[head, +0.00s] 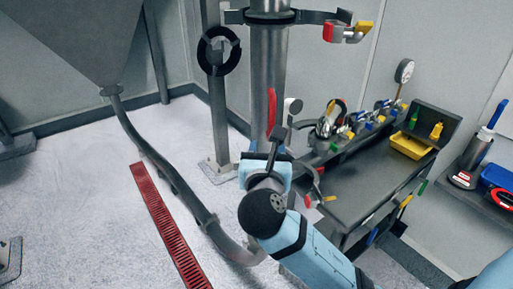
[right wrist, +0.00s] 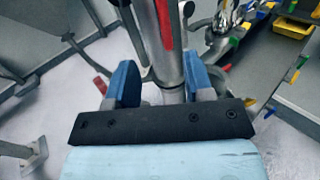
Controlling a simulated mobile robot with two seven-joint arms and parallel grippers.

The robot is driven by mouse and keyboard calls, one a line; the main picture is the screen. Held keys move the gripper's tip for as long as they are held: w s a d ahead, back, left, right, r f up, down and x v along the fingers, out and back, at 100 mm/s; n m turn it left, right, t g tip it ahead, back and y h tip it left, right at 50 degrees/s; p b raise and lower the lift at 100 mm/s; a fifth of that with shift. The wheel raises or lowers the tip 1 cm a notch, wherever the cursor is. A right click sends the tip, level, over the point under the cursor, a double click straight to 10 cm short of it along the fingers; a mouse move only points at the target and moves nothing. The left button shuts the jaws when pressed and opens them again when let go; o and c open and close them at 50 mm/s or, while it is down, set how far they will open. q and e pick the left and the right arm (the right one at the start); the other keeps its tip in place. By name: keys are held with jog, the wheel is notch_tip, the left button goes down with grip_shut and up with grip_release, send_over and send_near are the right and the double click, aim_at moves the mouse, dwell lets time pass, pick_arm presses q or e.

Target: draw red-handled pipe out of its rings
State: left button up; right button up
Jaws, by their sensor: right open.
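The upright grey metal pipe (head: 268,65) has a red handle (head: 272,108) along its side. An upper ring clamp (head: 290,17) with red and yellow levers goes around the pipe near the top of the head view. My right gripper (head: 266,163) is low on the pipe, below the red handle. In the right wrist view the pipe (right wrist: 172,60) passes between the open blue fingers of the gripper (right wrist: 160,82), and the red handle (right wrist: 164,22) lies beyond them. I cannot tell whether the fingers touch the pipe. The pipe's lower end and any lower ring are largely hidden by my arm. My left gripper is not in view.
A hopper (head: 80,35) with a curved hose (head: 165,165) stands left. A dark bench (head: 370,165) with tools and a yellow bin (head: 410,146) is close on the right. The left floor is mostly free.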

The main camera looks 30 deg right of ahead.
aim_at(272, 118)
jog(key=p+x, duration=0.2)
jog(key=x, duration=1.1)
jog(key=shift+w+d+r, duration=0.15)
jog(key=shift+d, duration=0.35)
grip_shut()
dwell(0.6)
jog(key=shift+r, duration=0.2)
